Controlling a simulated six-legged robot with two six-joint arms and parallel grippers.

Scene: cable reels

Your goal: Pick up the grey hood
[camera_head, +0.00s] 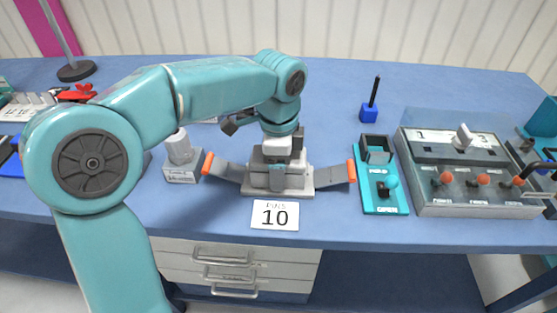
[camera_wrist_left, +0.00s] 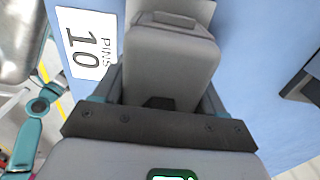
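The grey hood (camera_wrist_left: 172,55) is a boxy grey piece with a raised handle-like edge, in the middle of the left wrist view. In the head view it shows as a grey block (camera_head: 270,160) on the grey fixture (camera_head: 300,185) behind the number card. The head view shows my left wrist above the fixture and hides part of the hood. My right gripper is not clearly in view.
A "PINS 10" card (camera_head: 275,214) lies in front of the fixture. Orange-tipped flaps (camera_head: 335,175) spread on both sides. A teal tray (camera_head: 383,198) and a grey switch panel (camera_head: 470,198) stand to the right. A grey cylinder on a block (camera_head: 180,172) stands left.

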